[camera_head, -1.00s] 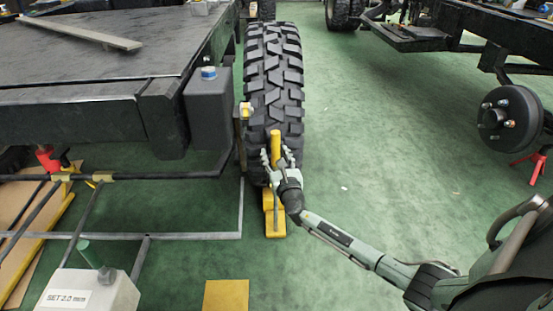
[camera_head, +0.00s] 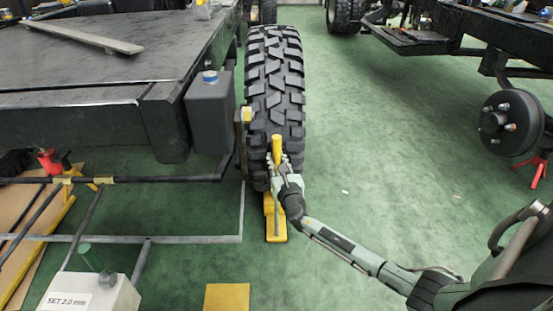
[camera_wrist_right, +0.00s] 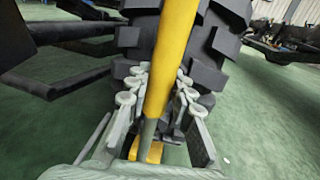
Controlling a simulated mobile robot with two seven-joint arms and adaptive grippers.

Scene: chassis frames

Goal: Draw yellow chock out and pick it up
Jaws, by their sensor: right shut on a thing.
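The yellow chock (camera_head: 276,222) lies on the green floor at the foot of the big black tire (camera_head: 275,75). Its upright handle has a yellow upper part (camera_head: 277,143) and a grey lower part. My right gripper (camera_head: 279,163) is shut on this handle in front of the tire. In the right wrist view the handle (camera_wrist_right: 172,50) stands between the fingers of my right gripper (camera_wrist_right: 153,98), and a bit of the yellow base (camera_wrist_right: 150,152) shows below. Part of the chock is hidden behind the gripper. My left gripper is not in view.
A dark chassis frame (camera_head: 90,125) stands left of the tire, with a grey floor pipe (camera_head: 190,238) below. A yellow plate (camera_head: 227,297) lies at the front. Another chassis with a hub (camera_head: 508,122) is at the right.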

